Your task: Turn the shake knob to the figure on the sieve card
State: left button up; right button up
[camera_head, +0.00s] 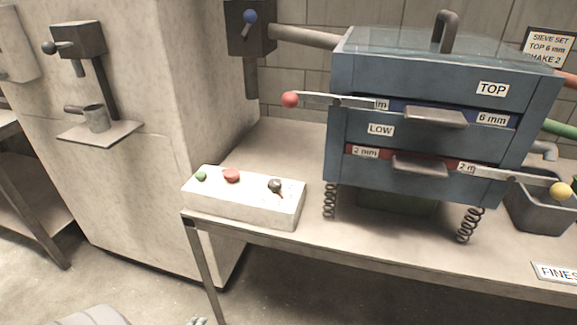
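A pale control box (240,211) sits at the table's left end. On its top are a green button (201,176), a red button (232,175) and a dark knob (275,184), which looks like the shake knob. A small red mark shows beside the knob; its scale figures are too small to read. Neither gripper can be made out; a small grey piece at the bottom edge is too cut off to identify.
The blue sieve machine (400,145) stands on springs right of the box, with TOP and LOW drawers and red-ended (290,99) and yellow-ended (560,190) levers. A grey bin (535,215) is at right. A lever box (250,27) is on the wall. Table between box and machine is clear.

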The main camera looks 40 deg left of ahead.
aim_at(274, 182)
pick_arm(q)
jog(key=w+a+r+m+t+p, duration=0.1)
jog(key=w+r+m+t+p, duration=0.15)
jog(key=r+m, duration=0.45)
jog(key=w+a+r+m+t+p, duration=0.15)
jog(key=w+r, duration=0.25)
jog(key=r, duration=0.7)
jog(key=w+a+r+m+t+p, duration=0.1)
jog(key=w+r+m+t, duration=0.2)
jog(key=r+m, duration=0.35)
jog(key=w+d+r+m+t+h+p, duration=0.1)
jog(key=w+d+r+m+t+h, duration=0.15)
jog(key=d+r+m, duration=0.4)
jog(key=w+d+r+m+t+h+p, duration=0.15)
jog(key=d+r+m+h, duration=0.25)
jog(key=r, duration=0.6)
jog(key=shift+t, duration=0.4)
jog(key=w, duration=0.4)
jog(key=w+b, duration=0.1)
jog(key=w, duration=0.8)
jog(key=shift+w+d+f, duration=0.2)
jog(key=shift+w+d, duration=0.05)
jog(key=shift+w, duration=0.65)
grip_shut()
pick_arm(e)
jog(key=s+r+g, duration=0.1)
jog(key=s+r, duration=0.5)
jog(key=s, duration=0.1)
jog(key=shift+r, duration=0.2)
